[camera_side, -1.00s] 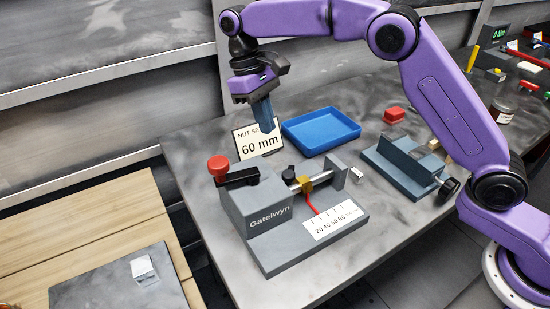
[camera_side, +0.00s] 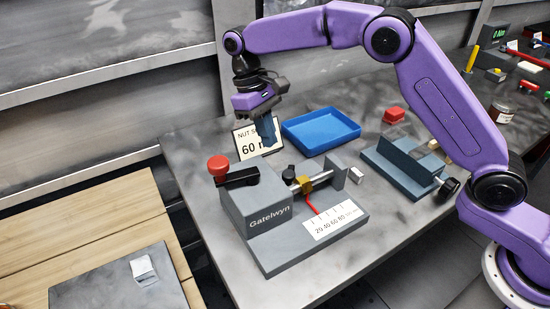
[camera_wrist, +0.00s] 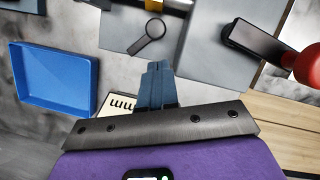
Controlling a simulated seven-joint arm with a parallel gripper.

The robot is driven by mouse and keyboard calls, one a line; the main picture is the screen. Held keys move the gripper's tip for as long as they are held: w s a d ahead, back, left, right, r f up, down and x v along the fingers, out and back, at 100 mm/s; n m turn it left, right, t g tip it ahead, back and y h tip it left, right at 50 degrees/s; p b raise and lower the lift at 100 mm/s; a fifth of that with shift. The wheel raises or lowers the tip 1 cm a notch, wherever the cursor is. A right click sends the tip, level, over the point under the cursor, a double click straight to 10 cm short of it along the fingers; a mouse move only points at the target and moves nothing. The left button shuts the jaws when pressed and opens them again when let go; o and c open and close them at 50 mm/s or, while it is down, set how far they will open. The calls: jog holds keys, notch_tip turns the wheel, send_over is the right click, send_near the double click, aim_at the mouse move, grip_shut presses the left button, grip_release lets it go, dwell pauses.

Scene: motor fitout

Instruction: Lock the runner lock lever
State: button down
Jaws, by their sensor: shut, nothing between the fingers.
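The grey fixture marked Gatelwyn (camera_side: 255,205) stands on the table. A short black lever with a round end (camera_side: 290,172), which looks like the runner lock lever, sits beside the rod and the gold runner (camera_side: 305,185). In the wrist view the black lever (camera_wrist: 150,34) lies at an angle on the grey fixture, above my fingertips in the picture and apart from them. My gripper (camera_side: 268,140) is shut and empty, pointing down above the back of the fixture, in front of the sign. Its shut blue fingers also show in the wrist view (camera_wrist: 158,68).
A black crank with a red knob (camera_side: 219,165) tops the fixture's left block. The 60 mm sign (camera_side: 247,147) stands behind, partly covered by my fingers. A red pointer (camera_side: 311,204) hangs by the scale.

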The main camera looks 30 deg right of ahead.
aim_at(292, 173)
jog(key=x, duration=0.6)
jog(key=shift+s+f, duration=0.1)
jog(key=shift+f, duration=0.15)
jog(key=shift+s+d+n+h, duration=0.25)
jog(key=shift+s+n, duration=0.25)
jog(key=shift+n, duration=0.5)
jog(key=shift+s+n+t, duration=0.25)
jog(key=shift+n+t, duration=0.05)
jog(key=shift+n, duration=0.2)
jog(key=shift+s+d+n+h, duration=0.2)
jog(key=shift+s+n+h, duration=0.05)
jog(key=shift+n, duration=0.35)
jog(key=shift+s+d+n+h, duration=0.2)
jog(key=shift+s+n, duration=0.05)
jog(key=shift+n, duration=0.35)
jog(key=n, duration=0.1)
jog(key=s+d+n+t, duration=0.1)
jog(key=n, duration=0.1)
jog(key=shift+d+h, duration=0.15)
jog(key=shift+h, duration=0.15)
jog(key=shift+s+d+n+t, duration=0.15)
jog(key=shift+d+n+t, duration=0.15)
jog(key=shift+n, duration=0.45)
jog(key=shift+s+d+n+t, duration=0.15)
jog(key=shift+d+n+t, duration=0.15)
jog(key=shift+n, duration=0.45)
